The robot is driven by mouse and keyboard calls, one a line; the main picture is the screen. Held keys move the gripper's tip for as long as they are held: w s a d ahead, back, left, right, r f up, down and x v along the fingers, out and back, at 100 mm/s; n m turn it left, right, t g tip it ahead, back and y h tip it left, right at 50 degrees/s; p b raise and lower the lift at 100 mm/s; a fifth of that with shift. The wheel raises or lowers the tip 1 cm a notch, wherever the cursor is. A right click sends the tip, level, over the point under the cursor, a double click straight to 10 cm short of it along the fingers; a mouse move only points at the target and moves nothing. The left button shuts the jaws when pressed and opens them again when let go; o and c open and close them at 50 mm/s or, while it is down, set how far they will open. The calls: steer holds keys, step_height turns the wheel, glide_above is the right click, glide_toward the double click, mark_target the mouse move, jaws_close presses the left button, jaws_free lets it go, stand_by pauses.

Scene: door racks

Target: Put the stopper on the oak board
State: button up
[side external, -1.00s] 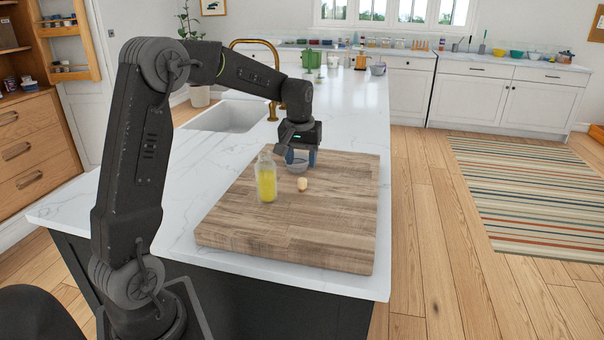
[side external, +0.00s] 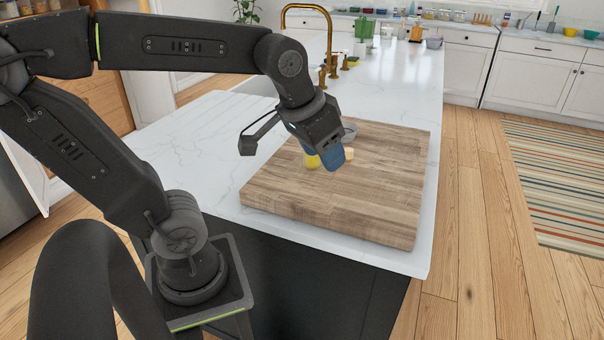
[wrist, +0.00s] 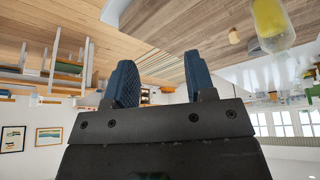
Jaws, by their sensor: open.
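The stopper (side external: 348,154) is a small pale beige plug. It rests on the oak board (side external: 300,205), just right of my gripper's blue fingers in the side view. It also shows at the top right of the wrist view (wrist: 234,35). A bottle of yellow liquid (side external: 312,162) stands on the board, mostly hidden behind my gripper; the wrist view shows part of it (wrist: 270,18). My gripper (side external: 333,162) is above the board, tilted. Its blue fingers are apart and empty in the wrist view (wrist: 158,70).
A small grey bowl (side external: 350,131) sits on the board behind the stopper, partly hidden. The board lies on a white marble counter (side external: 190,140) with a brass tap (side external: 305,10) behind. The near half of the board is clear.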

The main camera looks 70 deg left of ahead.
steer(key=s+d+f+m, duration=0.1)
steer(key=s+d+f, duration=0.1)
steer(key=s, duration=0.3)
steer(key=shift+d+f+m+t+h, duration=0.2)
steer(key=shift+d+m+t+h, duration=0.1)
steer(key=shift+d+m+t, duration=0.1)
